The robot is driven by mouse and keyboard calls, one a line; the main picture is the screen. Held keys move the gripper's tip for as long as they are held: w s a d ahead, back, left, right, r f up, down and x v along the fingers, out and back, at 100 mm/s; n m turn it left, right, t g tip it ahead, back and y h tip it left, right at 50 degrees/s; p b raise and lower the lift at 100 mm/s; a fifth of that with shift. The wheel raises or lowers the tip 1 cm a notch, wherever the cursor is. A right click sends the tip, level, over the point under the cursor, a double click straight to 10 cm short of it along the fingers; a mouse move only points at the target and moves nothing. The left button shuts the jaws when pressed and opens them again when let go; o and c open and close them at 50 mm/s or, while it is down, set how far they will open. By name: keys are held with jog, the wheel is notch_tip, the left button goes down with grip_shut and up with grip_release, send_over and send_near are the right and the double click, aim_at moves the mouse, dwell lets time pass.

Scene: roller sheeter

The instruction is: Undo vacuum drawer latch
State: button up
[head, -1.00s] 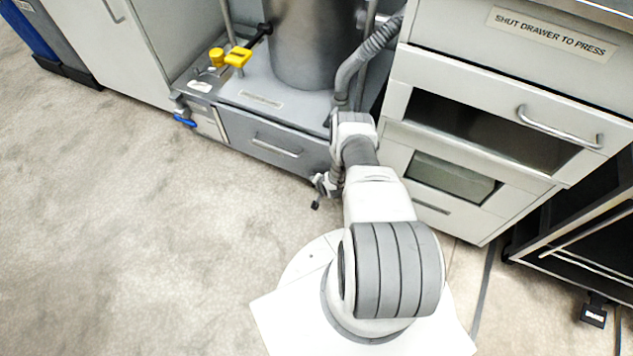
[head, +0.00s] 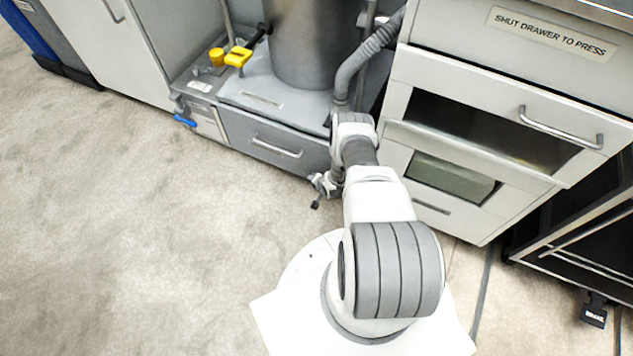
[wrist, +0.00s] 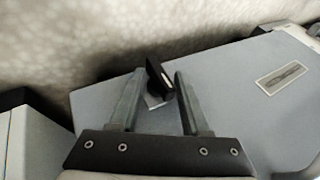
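The grey low drawer (head: 272,143) with a bar handle sits under the steel cylinder in the head view. In the wrist view, a small black latch handle (wrist: 159,78) stands out past the edge of the grey housing top (wrist: 235,90). My gripper (wrist: 160,73) is open, with one finger on each side of the black handle. The handle is close to the right finger; I cannot tell whether they touch. In the head view my gripper (head: 325,188) is small and partly hidden by my arm, near the drawer's right end.
A blue lever (head: 185,121) is at the left end of the low unit. A yellow valve handle (head: 238,57) and a grey hose (head: 362,62) are above. A white cabinet with a drawer handle (head: 560,128) stands right. The floor (head: 130,230) at left is clear.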

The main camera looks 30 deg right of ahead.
jog(key=s+a+r+p, duration=0.2)
jog(key=a+r+p, duration=0.1)
jog(key=r+p, duration=0.5)
jog(key=s+a+r+p, duration=0.3)
jog(key=r+p, duration=0.6)
jog(key=r, duration=0.1)
jog(key=shift+r+p, duration=0.25)
jog(key=shift+p, duration=0.05)
dwell(1.1)
jog(key=shift+d+f+b, duration=0.1)
jog(key=shift+b, duration=0.2)
jog(key=p+v, duration=0.5)
jog(key=v, duration=1.2)
jog(key=shift+s+r, duration=0.15)
jog(key=shift+r, duration=0.05)
